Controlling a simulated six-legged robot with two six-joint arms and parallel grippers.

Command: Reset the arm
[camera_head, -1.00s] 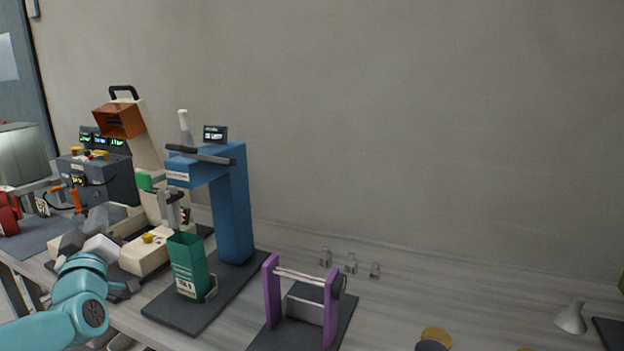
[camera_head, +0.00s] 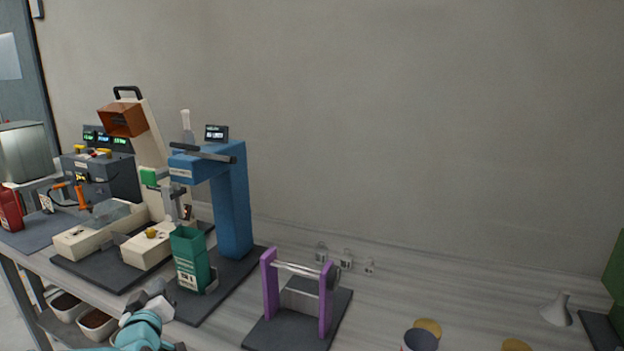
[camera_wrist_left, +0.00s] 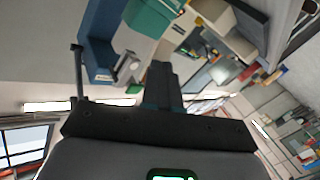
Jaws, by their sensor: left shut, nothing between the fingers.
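My left arm is teal and comes in at the lower left of the head view. Its grey left gripper (camera_head: 150,296) is in front of the green bucket and the bench's front edge, seen small and partly from behind. In the left wrist view the dark fingers of the gripper (camera_wrist_left: 163,85) are together and hold nothing. The green bucket (camera_head: 189,258) stands upright on a dark base under the blue press-like stand (camera_head: 232,200). The bucket also shows at the top of the wrist view (camera_wrist_left: 150,14). My right gripper is not in view.
A cream elevator machine with an orange hopper (camera_head: 123,120) stands behind at left. A purple-framed roller stand (camera_head: 325,300) is right of the bucket. Brown-filled trays (camera_head: 97,322) sit below the bench edge. A white cone (camera_head: 558,310) stands far right. The bench middle right is mostly clear.

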